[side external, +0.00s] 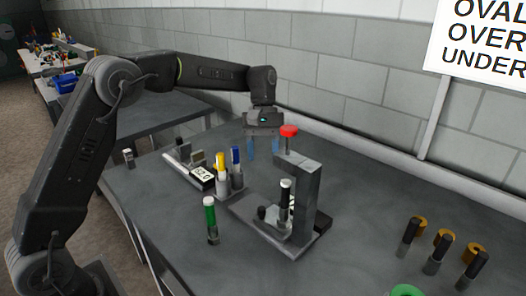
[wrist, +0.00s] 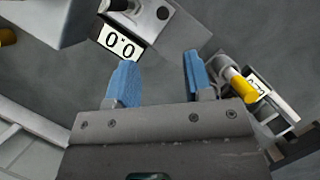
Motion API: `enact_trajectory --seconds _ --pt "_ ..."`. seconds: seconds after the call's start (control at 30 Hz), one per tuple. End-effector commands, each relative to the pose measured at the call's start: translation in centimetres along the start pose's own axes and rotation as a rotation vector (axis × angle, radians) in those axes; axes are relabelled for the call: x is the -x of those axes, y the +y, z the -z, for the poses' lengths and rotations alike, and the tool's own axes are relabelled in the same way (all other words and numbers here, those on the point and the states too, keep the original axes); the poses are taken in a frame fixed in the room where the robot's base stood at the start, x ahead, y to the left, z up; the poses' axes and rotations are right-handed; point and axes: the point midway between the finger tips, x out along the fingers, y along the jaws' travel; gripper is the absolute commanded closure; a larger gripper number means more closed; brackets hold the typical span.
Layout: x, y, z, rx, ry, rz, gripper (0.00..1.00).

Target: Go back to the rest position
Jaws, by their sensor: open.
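My gripper (side external: 263,147) hangs above the grey table (side external: 350,190), behind the grey press (side external: 306,185) with the red knob (side external: 288,131). Its two blue fingers are apart, with nothing between them. In the wrist view my gripper (wrist: 157,78) also shows open and empty. Past the fingers there, a white display (wrist: 121,42) reads "0.0". A yellow-topped piece (wrist: 243,90) lies to the right of the fingers in that view, close to a second display.
A green cylinder (side external: 209,217) stands left of the press. Yellow-topped (side external: 220,163) and blue-topped (side external: 236,158) pieces stand behind it, beside a display (side external: 202,176). A green ring (side external: 406,291) lies at the front edge. A sign (side external: 484,38) stands behind.

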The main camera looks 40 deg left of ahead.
Motion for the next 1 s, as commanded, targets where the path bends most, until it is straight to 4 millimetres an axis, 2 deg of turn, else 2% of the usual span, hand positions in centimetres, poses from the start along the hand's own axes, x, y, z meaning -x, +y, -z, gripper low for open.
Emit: enact_trajectory --seconds 0.2,0.33,0.5,0.67,0.87,1.0 --pt "0.1 -0.1 -0.1 -0.003 0.004 -0.001 0.53" --pt "1.1 -0.8 -1.6 -0.042 0.046 -0.015 0.53" --pt "3.0 -3.4 -5.7 -0.165 0.172 -0.047 0.53" --pt "3.7 -6.7 -10.0 -0.304 0.311 -0.068 0.53" --pt "2.9 -11.2 -14.6 -0.479 0.492 -0.077 0.53" --pt "1.2 -14.4 -17.2 -0.602 0.617 -0.072 0.53"
